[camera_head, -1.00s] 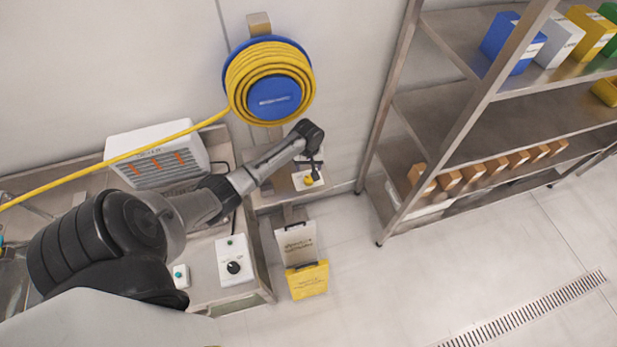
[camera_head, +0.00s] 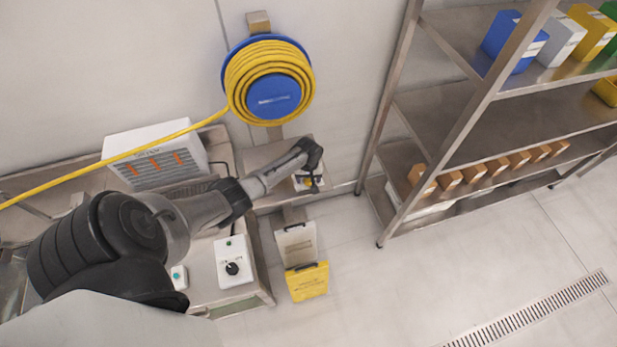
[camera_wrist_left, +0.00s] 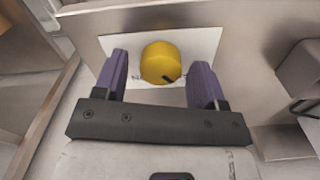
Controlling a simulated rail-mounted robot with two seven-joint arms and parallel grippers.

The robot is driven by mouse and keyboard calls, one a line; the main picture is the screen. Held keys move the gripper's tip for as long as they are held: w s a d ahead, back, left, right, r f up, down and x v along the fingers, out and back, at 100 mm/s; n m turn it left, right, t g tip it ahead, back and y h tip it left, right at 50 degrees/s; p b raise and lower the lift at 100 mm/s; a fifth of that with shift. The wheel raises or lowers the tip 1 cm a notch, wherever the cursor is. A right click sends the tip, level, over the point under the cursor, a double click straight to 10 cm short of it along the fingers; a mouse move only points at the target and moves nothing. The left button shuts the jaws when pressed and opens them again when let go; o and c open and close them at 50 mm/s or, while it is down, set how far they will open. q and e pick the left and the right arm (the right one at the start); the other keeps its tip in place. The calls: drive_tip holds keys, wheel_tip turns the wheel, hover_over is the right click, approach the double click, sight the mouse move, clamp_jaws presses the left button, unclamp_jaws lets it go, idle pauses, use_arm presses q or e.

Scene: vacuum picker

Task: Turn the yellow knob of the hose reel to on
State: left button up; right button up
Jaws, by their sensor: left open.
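The yellow knob (camera_wrist_left: 160,62) sits on a white label plate (camera_wrist_left: 205,42) in the left wrist view. A dark mark shows at its lower right edge, and the lettering on the plate is mostly hidden. My left gripper (camera_wrist_left: 160,75) is open, with one purple finger on each side of the knob and visible gaps to it. I cannot tell whether the fingers reach fully around it in depth. In the head view my left gripper (camera_head: 313,184) is over the plate and largely covers the knob. The hose reel (camera_head: 272,98), blue with a coiled yellow hose, hangs on the wall above. My right gripper is not in view.
A white control box with a black knob (camera_head: 232,268) stands on the bench to the left. A metal shelf rack (camera_head: 395,130) stands to the right. The floor between is clear.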

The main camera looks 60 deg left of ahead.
use_arm(q)
drive_tip(key=c, duration=0.9)
drive_tip(key=shift+c, duration=0.2)
